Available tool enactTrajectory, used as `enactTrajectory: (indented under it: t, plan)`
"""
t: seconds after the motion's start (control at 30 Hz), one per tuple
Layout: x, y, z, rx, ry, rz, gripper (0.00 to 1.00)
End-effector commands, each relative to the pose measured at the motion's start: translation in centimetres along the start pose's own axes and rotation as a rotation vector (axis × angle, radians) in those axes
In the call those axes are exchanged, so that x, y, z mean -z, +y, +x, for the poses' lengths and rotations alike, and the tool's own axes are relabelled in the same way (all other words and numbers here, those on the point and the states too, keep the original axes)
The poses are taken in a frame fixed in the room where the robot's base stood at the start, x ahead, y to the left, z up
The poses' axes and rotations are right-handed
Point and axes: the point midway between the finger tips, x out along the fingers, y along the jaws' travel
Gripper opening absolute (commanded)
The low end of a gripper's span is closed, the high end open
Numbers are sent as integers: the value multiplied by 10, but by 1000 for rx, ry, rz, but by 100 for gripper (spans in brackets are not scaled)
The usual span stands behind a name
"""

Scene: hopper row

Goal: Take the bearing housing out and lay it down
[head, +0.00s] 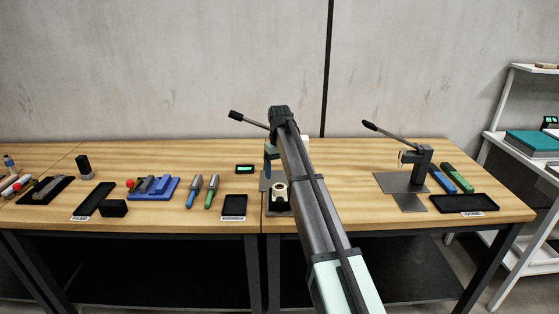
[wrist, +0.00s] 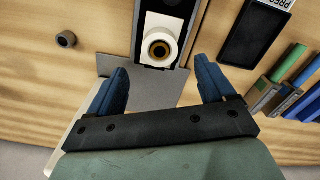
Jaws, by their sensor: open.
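The bearing housing (wrist: 160,48) is a pale, round part with a brass-coloured ring around a dark bore. It sits upright at the dark press base in the wrist view, and it shows beside my arm in the head view (head: 279,192). My gripper (wrist: 162,65) is open and empty, its two blue fingers wide apart on the near side of the housing. I cannot tell its height above the base. In the head view my arm hides most of the press and gripper; one blue finger shows. A black labelled tray (head: 234,206) lies left of the press, empty.
A second lever press (head: 420,165) stands to the right, with a black tray (head: 465,203) in front.

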Motion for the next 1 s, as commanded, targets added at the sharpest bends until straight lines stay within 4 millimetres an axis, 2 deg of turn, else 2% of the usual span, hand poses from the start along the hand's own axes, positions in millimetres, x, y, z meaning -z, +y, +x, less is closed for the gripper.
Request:
enactTrajectory:
  t: [0.1,0.3,0.5,0.7,1.0]
  plan:
    - [-1,0,21,0,-1,0,83]
    - [-1,0,50,0,-1,1,83]
    - [0,0,71,0,0,1,83]
    - [0,0,78,0,1,1,83]
    - [0,0,79,0,1,1,82]
